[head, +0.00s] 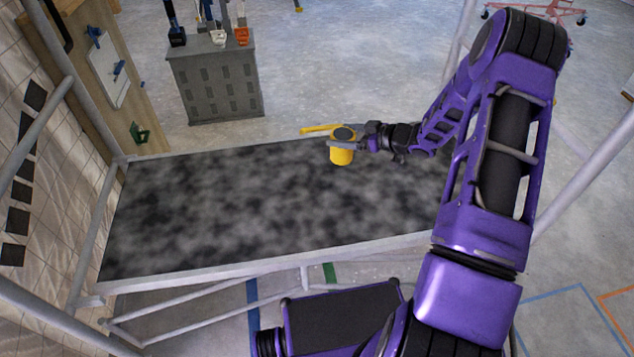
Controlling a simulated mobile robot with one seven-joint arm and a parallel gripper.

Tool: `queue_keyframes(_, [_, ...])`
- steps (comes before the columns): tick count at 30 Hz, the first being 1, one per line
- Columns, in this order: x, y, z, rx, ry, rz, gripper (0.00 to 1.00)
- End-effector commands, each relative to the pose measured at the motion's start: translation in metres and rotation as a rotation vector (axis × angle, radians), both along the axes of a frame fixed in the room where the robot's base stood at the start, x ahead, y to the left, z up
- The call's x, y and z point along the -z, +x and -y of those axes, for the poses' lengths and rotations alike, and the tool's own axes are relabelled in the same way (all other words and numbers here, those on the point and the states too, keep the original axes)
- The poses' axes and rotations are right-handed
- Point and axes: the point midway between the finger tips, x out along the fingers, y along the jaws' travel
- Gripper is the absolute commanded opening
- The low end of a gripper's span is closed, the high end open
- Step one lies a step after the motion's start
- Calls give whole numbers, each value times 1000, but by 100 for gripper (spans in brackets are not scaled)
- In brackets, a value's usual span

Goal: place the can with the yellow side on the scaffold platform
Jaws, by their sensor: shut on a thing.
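A can with a yellow side (341,156) and a dark top is near the back edge of the scaffold platform, right of its middle. My gripper (343,146) reaches in from the right and is shut on the can, which looks roughly upright. The scaffold platform (220,210) is a mottled black and grey board with a light metal rim. The can appears over its far part; I cannot tell whether its bottom touches the surface. A yellow bar-like thing (318,129) shows just behind the can, partly hidden.
Grey scaffold tubes (92,235) frame the platform at left and right. A grey cabinet (215,82) with tools on top stands behind it. A wooden board (95,70) with hung items is at the left. Most of the platform is bare.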

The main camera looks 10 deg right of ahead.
Motion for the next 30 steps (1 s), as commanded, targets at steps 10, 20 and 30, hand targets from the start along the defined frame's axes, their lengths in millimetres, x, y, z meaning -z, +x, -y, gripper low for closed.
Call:
queue_keyframes(10, [57, 0, 1, -5, 2, 1, 11])
queue_keyframes(20, [94, -1, 0, -5, 3, 0, 11])
queue_keyframes(30, [99, 0, 0, -6, 1, 2, 11])
